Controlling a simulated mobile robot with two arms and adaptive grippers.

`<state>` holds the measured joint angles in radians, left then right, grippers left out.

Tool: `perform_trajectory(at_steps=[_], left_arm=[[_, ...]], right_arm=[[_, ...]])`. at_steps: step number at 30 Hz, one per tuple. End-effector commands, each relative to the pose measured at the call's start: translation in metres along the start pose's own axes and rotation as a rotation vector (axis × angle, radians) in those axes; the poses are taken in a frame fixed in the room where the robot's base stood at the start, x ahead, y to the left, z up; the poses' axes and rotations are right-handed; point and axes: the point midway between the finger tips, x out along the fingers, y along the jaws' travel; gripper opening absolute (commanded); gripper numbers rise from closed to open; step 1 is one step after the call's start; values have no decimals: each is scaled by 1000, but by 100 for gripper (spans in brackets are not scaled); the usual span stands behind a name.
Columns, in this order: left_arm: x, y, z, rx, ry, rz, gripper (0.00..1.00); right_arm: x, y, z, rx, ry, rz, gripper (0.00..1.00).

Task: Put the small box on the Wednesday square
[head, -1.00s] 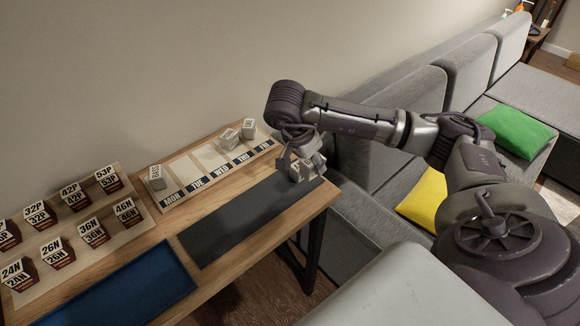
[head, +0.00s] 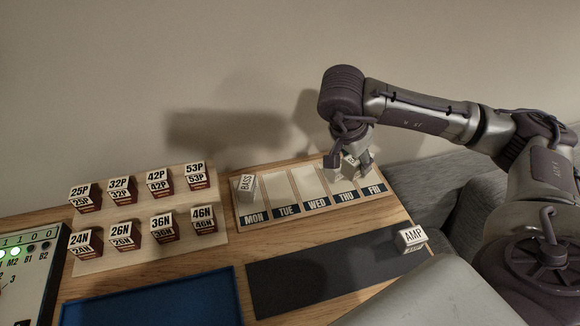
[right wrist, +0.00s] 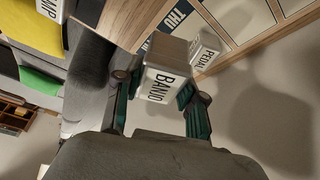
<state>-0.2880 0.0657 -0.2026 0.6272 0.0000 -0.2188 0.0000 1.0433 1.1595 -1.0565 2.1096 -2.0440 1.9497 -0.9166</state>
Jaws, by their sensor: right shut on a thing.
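The weekday board (head: 252,217) has MON to FRI squares. The Wednesday square (head: 308,183) is bare. My right gripper (head: 350,168) is over the THU and FRI part of the board. It is shut on a small white box marked BANJO, which shows between the fingers in the right wrist view (right wrist: 166,84). A box marked PEDAL (right wrist: 205,48) is close beside it, near the THU label. In the head view the gripper hides much of both boxes. Whether BANJO touches the board is unclear. My left gripper is not in view.
A BASS box (head: 246,187) stands on the MON square. An AMP box (head: 411,237) is at the right end of the dark mat (head: 320,268). Numbered boxes stand on a rack (head: 140,222) at left, with a blue tray (head: 160,300) in front. A wall is behind.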

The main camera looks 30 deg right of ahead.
Motion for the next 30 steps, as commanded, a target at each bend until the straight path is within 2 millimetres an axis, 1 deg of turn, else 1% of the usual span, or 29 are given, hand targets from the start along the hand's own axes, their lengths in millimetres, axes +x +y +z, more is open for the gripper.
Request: perform_trajectory(at_steps=[2, 5, 9, 12, 15, 19, 23, 30], left_arm=[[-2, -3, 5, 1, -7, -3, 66], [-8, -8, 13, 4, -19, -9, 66], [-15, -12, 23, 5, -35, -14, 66], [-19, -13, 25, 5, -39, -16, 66], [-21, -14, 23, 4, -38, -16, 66], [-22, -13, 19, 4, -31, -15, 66], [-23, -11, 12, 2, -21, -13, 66], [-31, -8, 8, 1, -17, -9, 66]], right_arm=[[2, -8, 5, -4, -4, 0, 3], [10, -26, 15, -6, -4, 2, 3], [24, -58, 30, -3, -4, 2, 3], [34, -79, 41, -3, -3, 2, 3], [43, -96, 49, -2, -2, 1, 3], [49, -108, 55, -2, -1, 0, 3], [55, -111, 58, -3, -1, 1, 3], [84, -110, 70, -4, 0, 3, 3]])
